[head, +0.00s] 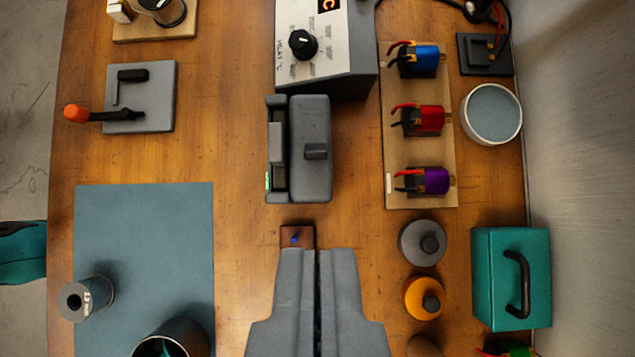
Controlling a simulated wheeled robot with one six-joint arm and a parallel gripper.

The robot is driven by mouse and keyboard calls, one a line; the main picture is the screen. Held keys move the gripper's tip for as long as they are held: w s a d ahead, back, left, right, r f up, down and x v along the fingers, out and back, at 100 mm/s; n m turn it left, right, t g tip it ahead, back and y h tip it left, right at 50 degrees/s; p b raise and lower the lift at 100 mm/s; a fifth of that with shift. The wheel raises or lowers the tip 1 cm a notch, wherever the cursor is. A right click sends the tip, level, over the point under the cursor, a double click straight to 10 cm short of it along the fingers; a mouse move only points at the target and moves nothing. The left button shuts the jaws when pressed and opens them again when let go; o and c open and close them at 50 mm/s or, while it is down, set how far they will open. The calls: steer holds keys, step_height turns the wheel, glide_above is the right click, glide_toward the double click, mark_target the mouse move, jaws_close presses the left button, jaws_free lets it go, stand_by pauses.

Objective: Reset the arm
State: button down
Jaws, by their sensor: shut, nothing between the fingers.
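My gripper (317,252) shows at the bottom middle of the head view, over the wooden bench (245,150). Its two grey fingers lie side by side and are shut, with nothing between them. A small brown block with a blue spot (297,236) is just beyond the fingertips, partly covered by the left finger. I cannot tell whether the fingers touch it. A dark grey device (312,130) lies beyond the block.
A heater box with a knob (303,44) stands at the back. Blue, red (431,118) and purple motors sit on a wooden board. A teal box (500,290), round weights (423,243) and a white cup (491,113) are right. A blue-grey mat (140,235) and lever plate (150,80) are left.

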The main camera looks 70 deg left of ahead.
steer(key=s+a+f+m+t+h, duration=0.2)
steer(key=s+a+f+m+t, duration=0.1)
steer(key=s, duration=0.4)
steer(key=s+a+f+m+t+h, duration=0.2)
steer(key=s+a+f+m+t, duration=0.2)
steer(key=s+a+m+t, duration=0.1)
steer(key=s+a+f+m+t+h, duration=0.2)
steer(key=s+a+f+m+t, duration=0.2)
steer(key=s, duration=0.7)
steer(key=shift+a+m+t, duration=0.2)
steer(key=shift+m+t, duration=0.9)
steer(key=shift+t, duration=0.5)
